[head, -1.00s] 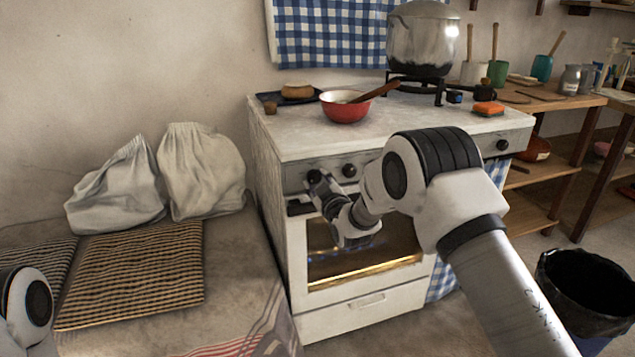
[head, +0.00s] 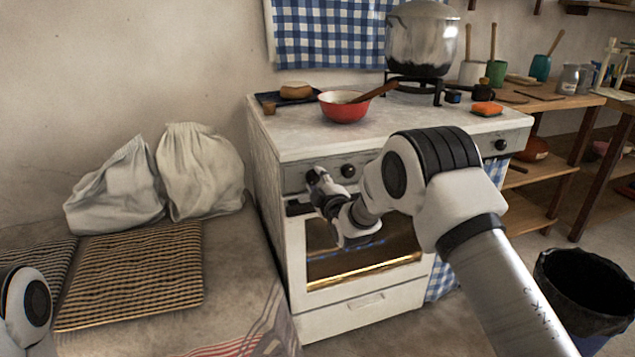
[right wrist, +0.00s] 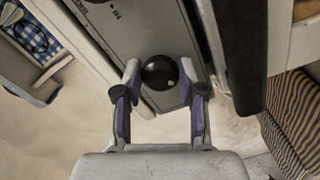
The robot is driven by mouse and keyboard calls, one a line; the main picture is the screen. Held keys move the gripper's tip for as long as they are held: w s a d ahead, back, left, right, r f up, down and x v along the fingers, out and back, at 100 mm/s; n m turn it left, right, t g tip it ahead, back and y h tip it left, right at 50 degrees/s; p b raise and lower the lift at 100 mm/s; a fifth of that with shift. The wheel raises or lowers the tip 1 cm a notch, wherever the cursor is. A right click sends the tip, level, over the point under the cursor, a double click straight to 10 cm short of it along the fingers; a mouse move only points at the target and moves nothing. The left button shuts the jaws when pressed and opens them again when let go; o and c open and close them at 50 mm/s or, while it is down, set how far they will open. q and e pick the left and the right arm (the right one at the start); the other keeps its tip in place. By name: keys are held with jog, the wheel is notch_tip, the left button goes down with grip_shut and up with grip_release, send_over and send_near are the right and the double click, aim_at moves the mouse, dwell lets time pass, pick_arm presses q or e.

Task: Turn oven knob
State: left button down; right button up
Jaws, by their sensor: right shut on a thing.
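The white oven (head: 350,304) stands in the middle of the head view, with dark knobs on its grey front panel. My right gripper (head: 313,178) is at the leftmost part of that panel. In the right wrist view, the round dark oven knob (right wrist: 159,73) sits between the two fingertips of the right gripper (right wrist: 160,82), which is shut on it. In the head view the gripper mostly hides this knob. A second knob (head: 348,171) shows just to its right, and another knob (head: 501,145) is at the panel's right end. My left gripper is out of view.
A red bowl (head: 345,108) with a wooden spoon, an orange sponge (head: 487,109) and a large pot (head: 421,40) are on the stove top. White sacks (head: 200,170) and a woven mat (head: 135,275) lie on the left ledge. A bin (head: 583,290) stands right.

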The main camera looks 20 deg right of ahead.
jog(key=shift+f, duration=0.1)
jog(key=o, duration=1.1)
jog(key=shift+o, duration=0.2)
jog(key=s, duration=1.2)
jog(key=shift+d, duration=0.15)
